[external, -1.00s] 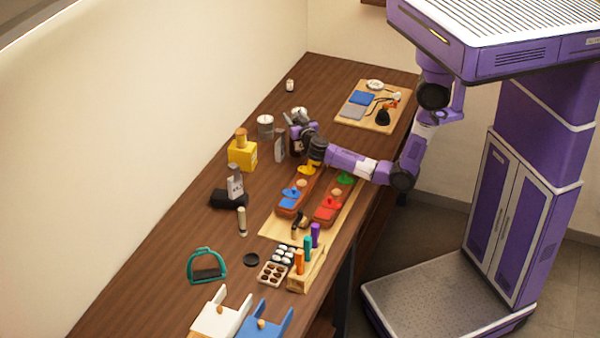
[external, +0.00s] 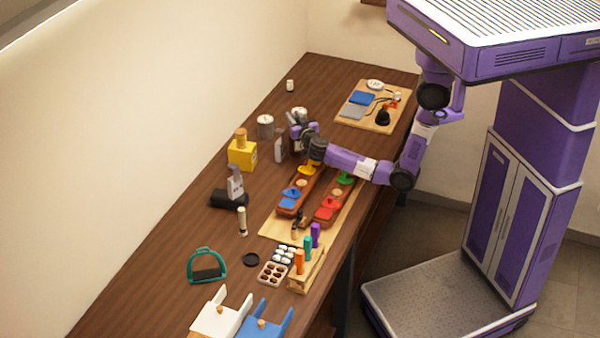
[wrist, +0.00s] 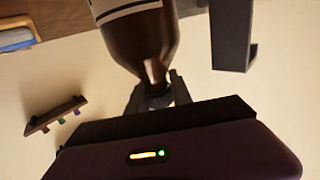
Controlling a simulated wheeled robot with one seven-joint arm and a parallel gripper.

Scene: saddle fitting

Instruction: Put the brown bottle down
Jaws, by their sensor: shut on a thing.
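The brown bottle (wrist: 140,40) shows large in the wrist view, its neck toward my gripper and a pale label band at the top edge. My gripper (wrist: 153,95) is shut on its dark neck. In the external view my gripper (external: 302,134) is over the far middle of the table, past the coloured trays. There the bottle cannot be made out clearly behind the wrist. Whether its base touches the table cannot be told.
A grey upright container (external: 280,147) and a metal canister (external: 265,126) stand close left of my gripper. Red (external: 325,216) and blue-topped trays lie nearer. A board (external: 352,118) with small items lies behind at right.

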